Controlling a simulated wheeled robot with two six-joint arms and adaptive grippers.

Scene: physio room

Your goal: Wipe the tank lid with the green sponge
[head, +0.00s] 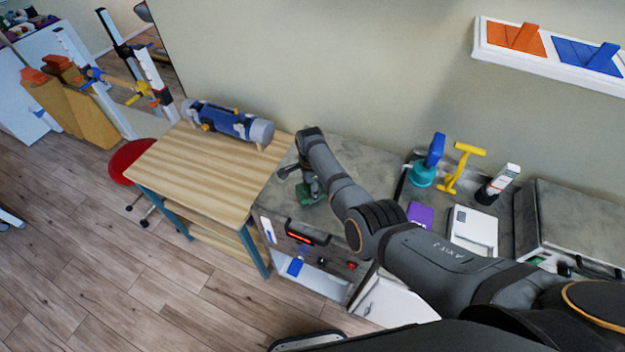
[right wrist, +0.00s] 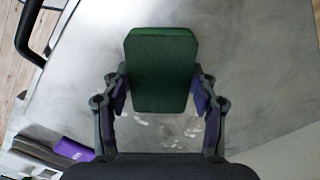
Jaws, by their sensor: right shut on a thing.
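The green sponge (head: 308,193) is in my right gripper (head: 307,182), over the front left part of the tank lid (head: 350,150). In the right wrist view the sponge (right wrist: 160,60) sits between the two fingers, which are shut on its sides. The lid (right wrist: 255,70) is a grey, cloudy surface with pale smudges (right wrist: 165,128) near the sponge. I cannot tell whether the sponge touches the lid. The arm hides part of the lid in the head view. My left gripper is not in view.
A wooden table (head: 190,165) with a blue cylinder (head: 228,121) stands left of the tank. Right of it, a tray area holds a purple block (head: 420,215), a white box (head: 474,230), a yellow tool (head: 460,168) and a teal-and-blue item (head: 424,174). A black handle (right wrist: 27,35) edges the lid.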

